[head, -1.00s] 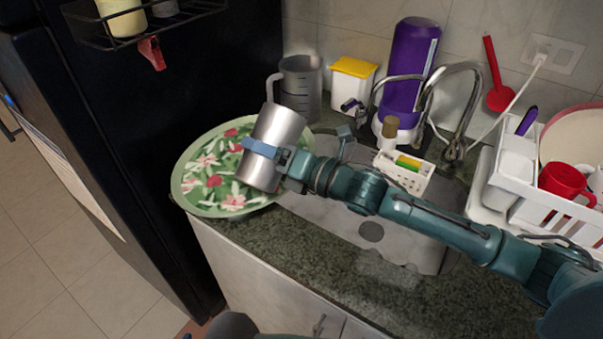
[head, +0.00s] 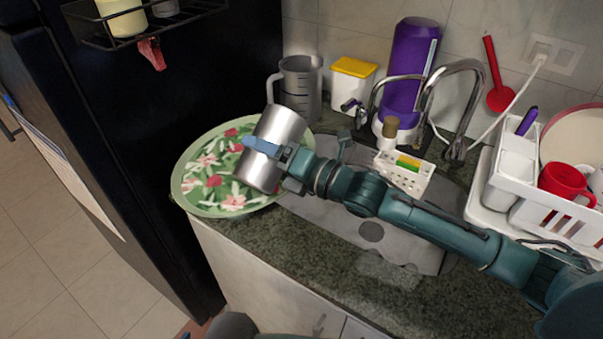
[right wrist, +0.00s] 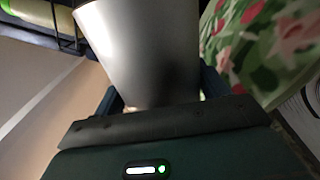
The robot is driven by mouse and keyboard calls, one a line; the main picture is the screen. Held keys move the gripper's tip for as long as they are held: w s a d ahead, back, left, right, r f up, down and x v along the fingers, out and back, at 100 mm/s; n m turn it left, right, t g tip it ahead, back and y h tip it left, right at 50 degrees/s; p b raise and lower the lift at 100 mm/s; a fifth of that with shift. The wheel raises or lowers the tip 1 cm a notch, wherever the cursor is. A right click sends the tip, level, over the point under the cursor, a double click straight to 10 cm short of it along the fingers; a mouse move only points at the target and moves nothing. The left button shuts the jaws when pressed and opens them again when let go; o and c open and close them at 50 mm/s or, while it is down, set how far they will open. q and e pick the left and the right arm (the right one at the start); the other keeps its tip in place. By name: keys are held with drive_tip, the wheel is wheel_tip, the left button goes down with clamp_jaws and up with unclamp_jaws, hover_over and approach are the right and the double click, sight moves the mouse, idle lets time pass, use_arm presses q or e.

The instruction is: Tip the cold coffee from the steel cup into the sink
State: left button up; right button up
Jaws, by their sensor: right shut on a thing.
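The steel cup (head: 279,128) is a shiny cylinder, tilted with its upper end leaning right, above the floral tray left of the sink. My right gripper (head: 264,149) is shut around its side. In the right wrist view the cup (right wrist: 145,50) fills the space between the fingers. Its inside and any coffee are hidden. The grey sink (head: 335,217) lies to the right of the cup, partly under my right arm, with its drain showing. My left gripper is not seen.
The green floral tray (head: 186,192) rests at the counter's left end beside the dark fridge (head: 110,130). A grey jug (head: 300,85) stands behind the cup. The tap (head: 463,105), sponge caddy (head: 405,175) and purple bottle (head: 410,65) stand behind the sink; a white dish rack (head: 512,170) is right.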

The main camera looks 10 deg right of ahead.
drive_tip(key=shift+m, duration=0.5)
use_arm(q)
drive_tip(key=shift+d+f, duration=0.1)
drive_tip(key=shift+f, duration=0.05)
use_arm(e)
drive_tip(key=shift+f+m, duration=0.25)
drive_tip(key=shift+m, duration=0.05)
use_arm(q)
drive_tip(key=shift+b, duration=0.35)
use_arm(e)
drive_tip(key=shift+f+m, duration=0.3)
use_arm(q)
drive_tip(key=shift+d, duration=0.15)
use_arm(e)
drive_tip(key=shift+f+m, duration=0.3)
use_arm(q)
drive_tip(key=shift+w+d+b, duration=0.1)
drive_tip(key=shift+b, duration=0.4)
use_arm(e)
drive_tip(key=shift+w+d+m, duration=0.65)
drive_tip(key=shift+w+m, duration=0.05)
drive_tip(key=shift+m, duration=0.2)
drive_tip(key=shift+r, duration=0.1)
use_arm(q)
drive_tip(key=shift+a+p, duration=0.25)
drive_tip(key=shift+p, duration=0.3)
use_arm(e)
drive_tip(key=shift+w+d+r+m, duration=0.15)
drive_tip(key=shift+r+m, duration=0.15)
drive_tip(key=shift+m, duration=0.3)
